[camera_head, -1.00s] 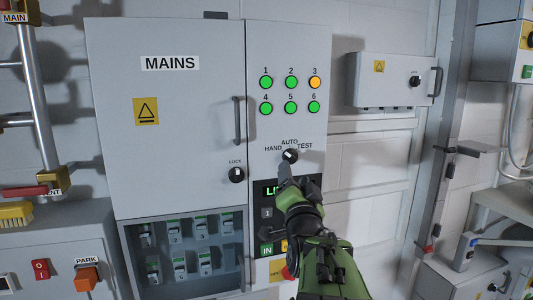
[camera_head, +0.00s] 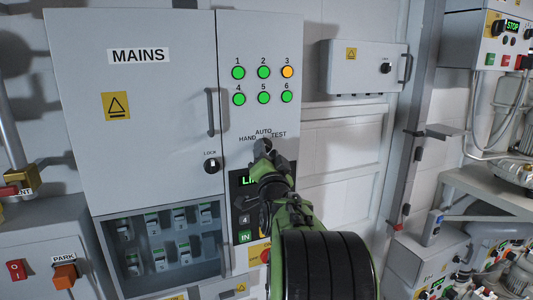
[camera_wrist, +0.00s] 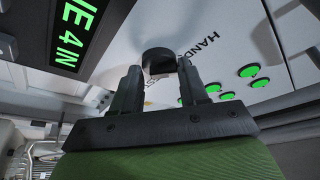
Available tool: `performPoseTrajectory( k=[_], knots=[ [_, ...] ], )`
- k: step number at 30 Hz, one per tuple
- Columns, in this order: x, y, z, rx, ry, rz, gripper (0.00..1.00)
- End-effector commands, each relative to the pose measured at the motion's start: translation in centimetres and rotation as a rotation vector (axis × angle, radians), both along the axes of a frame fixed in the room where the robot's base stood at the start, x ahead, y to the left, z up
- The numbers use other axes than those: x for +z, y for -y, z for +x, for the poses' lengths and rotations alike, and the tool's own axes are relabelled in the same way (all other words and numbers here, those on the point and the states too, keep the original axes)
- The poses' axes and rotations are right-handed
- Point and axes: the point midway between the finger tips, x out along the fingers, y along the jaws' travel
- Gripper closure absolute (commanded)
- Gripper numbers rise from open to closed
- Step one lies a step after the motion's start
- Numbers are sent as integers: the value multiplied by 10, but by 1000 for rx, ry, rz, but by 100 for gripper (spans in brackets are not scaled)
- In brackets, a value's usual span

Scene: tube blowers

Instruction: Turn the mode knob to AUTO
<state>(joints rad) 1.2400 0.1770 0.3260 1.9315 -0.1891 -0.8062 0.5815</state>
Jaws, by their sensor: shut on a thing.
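The black mode knob (camera_wrist: 158,54) is on the panel to the right of the MAINS door, below the lamps. The labels HAND, AUTO and TEST are printed around it. In the head view my gripper (camera_head: 262,149) covers most of the knob, and AUTO (camera_head: 263,132) reads just above it. In the wrist view my gripper (camera_wrist: 158,72) has one finger on each side of the knob and is shut on it. I cannot tell which label the knob's pointer faces.
The LOCK knob (camera_head: 211,165) and the MAINS door handle (camera_head: 211,112) are to the left. Several lit lamps (camera_head: 263,85) are above. A lit display and buttons (camera_head: 244,219) are below, partly behind my arm. A small grey box (camera_head: 366,68) is on the right wall.

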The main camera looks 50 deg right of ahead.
Motion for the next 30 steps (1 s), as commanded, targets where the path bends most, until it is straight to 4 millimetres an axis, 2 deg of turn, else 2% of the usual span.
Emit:
performPoseTrajectory(
  k=[11,30],
  knots=[
    [9,-5,3,11,75,91,87],
    [16,-6,3,15,351,547,87]
  ],
)
